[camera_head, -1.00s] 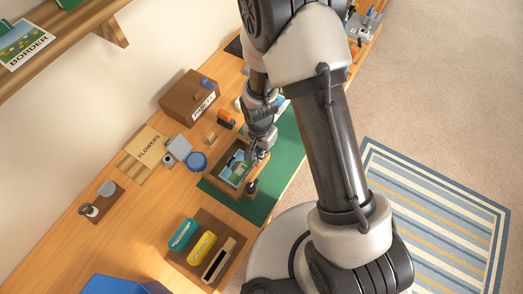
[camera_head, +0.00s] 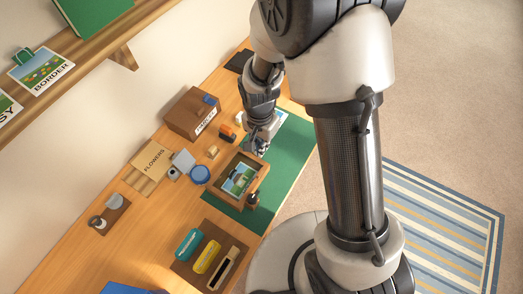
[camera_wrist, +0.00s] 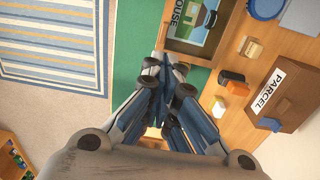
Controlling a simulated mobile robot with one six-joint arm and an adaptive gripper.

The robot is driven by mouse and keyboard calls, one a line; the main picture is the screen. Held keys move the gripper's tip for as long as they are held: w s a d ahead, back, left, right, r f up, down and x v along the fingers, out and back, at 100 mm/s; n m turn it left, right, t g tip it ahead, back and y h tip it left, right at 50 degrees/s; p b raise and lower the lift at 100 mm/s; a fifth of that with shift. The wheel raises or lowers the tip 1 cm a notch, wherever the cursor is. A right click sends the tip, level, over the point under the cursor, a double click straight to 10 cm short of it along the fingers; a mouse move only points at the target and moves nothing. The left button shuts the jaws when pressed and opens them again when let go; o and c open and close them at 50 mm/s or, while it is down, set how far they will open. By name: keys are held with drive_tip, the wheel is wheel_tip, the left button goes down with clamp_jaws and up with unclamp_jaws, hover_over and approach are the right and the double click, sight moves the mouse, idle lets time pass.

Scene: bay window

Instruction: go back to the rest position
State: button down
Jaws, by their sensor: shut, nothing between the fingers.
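My gripper (camera_head: 262,150) is shut and empty, above the far edge of a wooden tray (camera_head: 262,188) on the green mat (camera_head: 292,150). A picture card lies in the tray (camera_head: 240,178). In the wrist view my gripper (camera_wrist: 170,72) points down with its fingers together, beside the tray, where the card (camera_wrist: 188,18) shows the word HOUSE. I cannot tell its exact height above the bench.
A brown PARCEL box (camera_head: 190,110), an orange block (camera_head: 227,131), a blue round dish (camera_head: 200,174) and a FLOWERS board (camera_head: 152,158) stand on the bench. A brown tray (camera_head: 232,240) with several coloured items is in front. A shelf (camera_head: 100,50) runs along the wall.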

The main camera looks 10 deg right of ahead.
drive_tip(key=shift+r, duration=0.4)
drive_tip(key=s+d+r+n+t+b, duration=0.1)
drive_tip(key=d+r+n, duration=0.1)
drive_tip(key=r, duration=0.5)
drive_tip(key=s+d+r+n+t+b, duration=0.1)
drive_tip(key=s+d+r, duration=0.15)
drive_tip(key=r, duration=0.45)
drive_tip(key=s+d+r+n+t+b, duration=0.2)
drive_tip(key=s+d+r+n, duration=0.2)
drive_tip(key=s+r, duration=0.4)
drive_tip(key=s, duration=0.4)
drive_tip(key=shift+d+r+n+t+b, duration=0.2)
drive_tip(key=shift+d+n+t+b, duration=0.1)
drive_tip(key=shift+d+n+t, duration=0.1)
